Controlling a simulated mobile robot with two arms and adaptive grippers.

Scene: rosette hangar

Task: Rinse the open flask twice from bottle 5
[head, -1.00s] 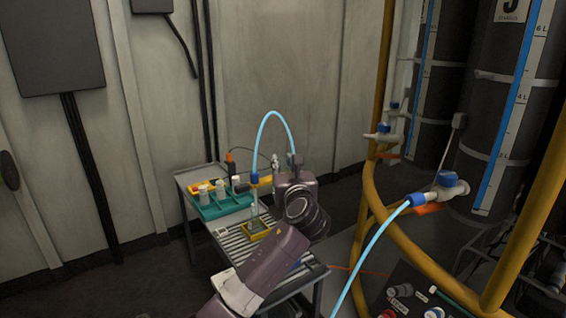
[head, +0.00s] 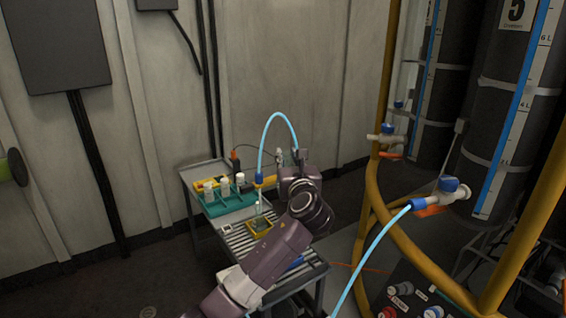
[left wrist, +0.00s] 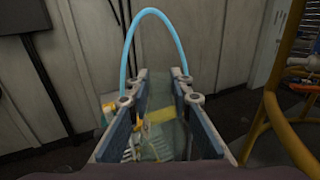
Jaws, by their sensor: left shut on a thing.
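The bar seems to belong to the end of a light blue hose (head: 279,115), whose blue fitting (head: 259,179) points down. A small clear flask (head: 258,212) stands below this fitting, in a yellow holder (head: 259,228). I cannot tell whether the nozzle is inside the neck, or any liquid level. Bottle 5 (head: 500,120) is the large dark tank at right with a "5" sign. Its blue-topped tap (head: 443,194) carries a light blue hose.
The grey cart (head: 190,180) also holds a teal rack (head: 232,206) with several white-capped bottles, and an orange-topped item (head: 234,159). Yellow rails (head: 368,160) curve between cart and tanks.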

